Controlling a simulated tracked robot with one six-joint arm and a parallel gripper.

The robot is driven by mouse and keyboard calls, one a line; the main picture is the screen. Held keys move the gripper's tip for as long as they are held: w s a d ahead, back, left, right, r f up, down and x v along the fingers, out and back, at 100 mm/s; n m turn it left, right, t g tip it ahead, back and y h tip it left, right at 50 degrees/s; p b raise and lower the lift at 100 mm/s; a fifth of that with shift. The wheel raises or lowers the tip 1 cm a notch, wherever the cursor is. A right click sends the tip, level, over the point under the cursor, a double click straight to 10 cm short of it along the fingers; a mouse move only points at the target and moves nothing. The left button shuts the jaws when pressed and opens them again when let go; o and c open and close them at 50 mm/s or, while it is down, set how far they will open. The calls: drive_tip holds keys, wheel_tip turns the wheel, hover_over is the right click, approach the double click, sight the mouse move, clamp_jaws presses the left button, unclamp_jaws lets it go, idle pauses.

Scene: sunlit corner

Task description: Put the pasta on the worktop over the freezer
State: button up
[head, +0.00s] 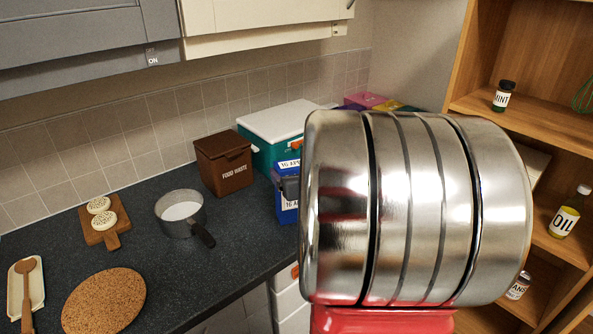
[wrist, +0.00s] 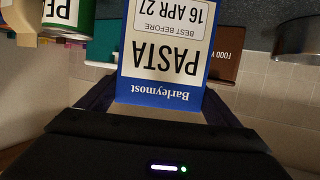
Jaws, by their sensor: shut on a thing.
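The pasta (wrist: 165,55) is a blue and white box with upside-down lettering in the wrist view. My gripper (wrist: 158,108) is shut on it, with dark jaws at either side. In the head view the pasta (head: 287,210) shows at the worktop's right end, partly hidden by my arm. I cannot tell whether its base touches the surface. The dark speckled worktop (head: 160,265) runs along the tiled wall. Below its right end is a white-fronted unit (head: 291,305), perhaps the freezer, mostly hidden.
A brown food waste bin (head: 224,163) and a green box with a white lid (head: 275,130) stand behind the pasta. A saucepan (head: 181,212), a board with two round cakes (head: 103,228) and a cork mat (head: 104,300) lie left. Wooden shelves (head: 560,110) stand right.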

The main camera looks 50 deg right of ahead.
drive_tip(key=shift+f, duration=0.15)
drive_tip(key=o, duration=1.8)
drive_tip(key=shift+f, duration=0.1)
drive_tip(key=shift+o, duration=0.2)
drive_tip(key=shift+s+r, duration=0.1)
drive_tip(key=shift+r, duration=0.3)
drive_tip(key=v, duration=1.1)
drive_tip(key=shift+s+a, duration=0.25)
drive_tip(key=shift+s, duration=0.05)
drive_tip(key=shift+r, duration=0.15)
